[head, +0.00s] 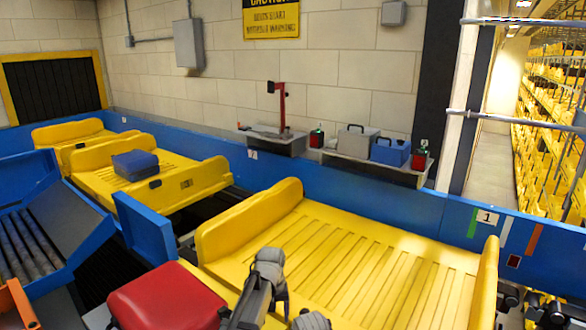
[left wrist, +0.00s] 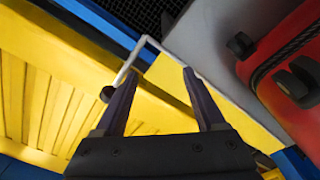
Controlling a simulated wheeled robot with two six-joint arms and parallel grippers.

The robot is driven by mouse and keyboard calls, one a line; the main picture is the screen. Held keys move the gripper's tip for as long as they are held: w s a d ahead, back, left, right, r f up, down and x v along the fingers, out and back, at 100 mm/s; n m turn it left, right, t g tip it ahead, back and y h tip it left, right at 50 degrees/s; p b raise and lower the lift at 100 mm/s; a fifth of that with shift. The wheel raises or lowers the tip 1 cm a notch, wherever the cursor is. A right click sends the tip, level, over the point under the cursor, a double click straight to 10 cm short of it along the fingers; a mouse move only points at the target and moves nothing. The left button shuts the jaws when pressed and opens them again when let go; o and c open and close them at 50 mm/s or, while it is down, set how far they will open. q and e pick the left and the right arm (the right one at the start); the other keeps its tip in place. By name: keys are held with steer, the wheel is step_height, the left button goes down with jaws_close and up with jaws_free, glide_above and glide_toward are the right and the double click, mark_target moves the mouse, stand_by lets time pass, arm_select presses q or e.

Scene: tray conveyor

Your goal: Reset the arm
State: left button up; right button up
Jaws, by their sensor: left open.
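My left arm comes in at the bottom of the head view, and its grey gripper end (head: 268,276) is over the near left part of the big yellow tray (head: 350,255). In the left wrist view the two dark fingers of my left gripper (left wrist: 160,78) stand apart with nothing held between them. Yellow tray surfaces and a thin grey rod (left wrist: 137,58) show beyond the fingers. A red case (head: 168,298) lies left of the gripper, apart from it; it also shows at the right of the left wrist view (left wrist: 290,55). I cannot make out my right gripper.
A second yellow tray (head: 190,187) farther back carries a blue case (head: 136,164). A blue chute with rollers (head: 22,240) is at the left. A blue barrier (head: 350,205) runs behind the trays. The large near tray's visible slats are bare.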

arm_select(q)
steer(key=s+a+m, duration=0.1)
steer(key=s+a, duration=1.1)
steer(key=s, duration=0.5)
steer(key=s+d+m+y, duration=0.1)
steer(key=s+d+m, duration=0.3)
steer(key=d, duration=0.7)
steer(key=shift+s+g, duration=0.3)
steer(key=shift+s, duration=0.4)
